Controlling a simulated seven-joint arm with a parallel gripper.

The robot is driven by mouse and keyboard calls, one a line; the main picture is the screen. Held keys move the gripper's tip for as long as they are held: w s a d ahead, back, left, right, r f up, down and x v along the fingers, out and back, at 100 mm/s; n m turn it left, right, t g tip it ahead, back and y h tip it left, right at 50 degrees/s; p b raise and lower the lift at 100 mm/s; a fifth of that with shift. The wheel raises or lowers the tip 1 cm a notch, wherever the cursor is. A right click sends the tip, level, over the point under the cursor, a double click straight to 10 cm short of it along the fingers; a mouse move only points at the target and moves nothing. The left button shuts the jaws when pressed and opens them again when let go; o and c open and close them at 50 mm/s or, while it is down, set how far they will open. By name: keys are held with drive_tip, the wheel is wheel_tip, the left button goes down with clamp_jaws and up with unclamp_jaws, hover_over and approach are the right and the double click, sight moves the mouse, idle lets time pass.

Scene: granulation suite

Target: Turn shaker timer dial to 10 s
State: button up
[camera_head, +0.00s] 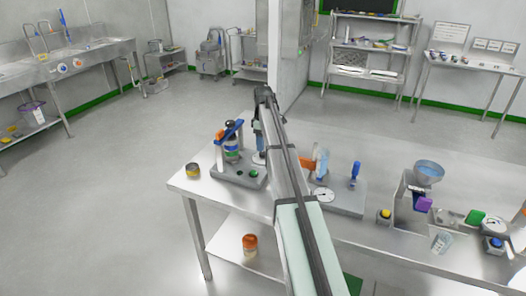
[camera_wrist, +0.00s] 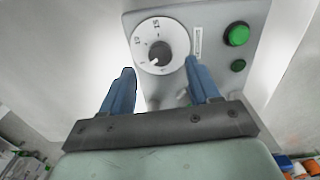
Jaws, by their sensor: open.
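The timer dial (camera_wrist: 148,38) is a white disc with dark numerals and a dark round knob (camera_wrist: 155,56), on a grey panel in the wrist view. I cannot tell whether a finger touches the panel. In the head view the shaker (camera_head: 236,178) stands at the table's left end, with a blue clamp bar over a jar. My arm partly hides it.
Two green buttons (camera_wrist: 237,35) sit right of the dial. A yellow-banded round item (camera_head: 193,170) lies left of the shaker. Right of my arm stand a device with a white round face (camera_head: 323,195), a blue-handled item (camera_head: 355,173) and a funnel machine (camera_head: 428,172).

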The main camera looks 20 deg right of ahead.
sight(263, 153)
drive_tip(key=shift+f, duration=2.35)
drive_tip(key=c, duration=1)
